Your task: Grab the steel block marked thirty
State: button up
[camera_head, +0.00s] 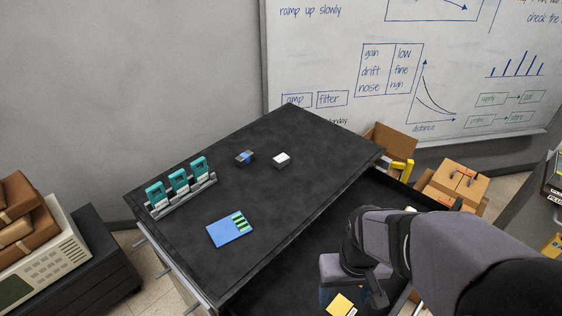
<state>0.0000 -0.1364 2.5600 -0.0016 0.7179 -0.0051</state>
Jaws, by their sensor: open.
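Two small blocks sit on the dark tabletop (250,195). One is a dark grey block with a blue patch (245,157). The other, to its right, has a white top and darker sides (281,160). No number can be read on either, so I cannot tell which is marked thirty. My gripper (352,289) is at the lower right, low over the dark area in front of the table and well apart from both blocks. It is open, its fingers are small and partly hidden, and I see nothing held between them.
A grey rack with teal cards (181,187) stands at the table's left edge. A blue board with green strips (231,229) lies nearer the front. A yellow piece (341,305) shows by my gripper. Cardboard boxes (457,182) stand beyond the right edge. The table's middle is clear.

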aim_at(282, 159)
jog(key=w+d+t+h+b, duration=0.1)
jog(key=w+d+t, duration=0.1)
jog(key=w, duration=0.6)
jog(key=w+d+t+h+b, duration=0.1)
jog(key=w+d+t, duration=0.15)
jog(key=w, duration=0.65)
jog(key=w+a+n+t+y+b, duration=0.1)
jog(key=w+t, duration=0.1)
jog(key=w, duration=0.5)
jog(key=w+a+r+n+t+y+b, duration=0.1)
jog(key=w+a+t, duration=0.1)
jog(key=w, duration=0.5)
jog(key=w+a+r+n+t+y, duration=0.1)
jog(key=w+t+y, duration=0.1)
jog(key=w, duration=0.5)
jog(key=shift+w+a+r+n+b, duration=0.25)
jog(key=shift+w+a+n+b, duration=0.05)
jog(key=shift+w+a+b, duration=0.1)
jog(key=w+a+n+y, duration=0.1)
jog(key=a, duration=0.1)
jog(key=w+a+n+y, duration=0.1)
jog(key=a+y, duration=0.1)
jog(key=w+a+f+n+y+b, duration=0.1)
jog(key=a, duration=0.1)
jog(key=shift+w+a+y, duration=0.2)
jog(key=shift+w+y, duration=0.15)
jog(key=shift+y, duration=0.05)
jog(key=shift+a, duration=0.3)
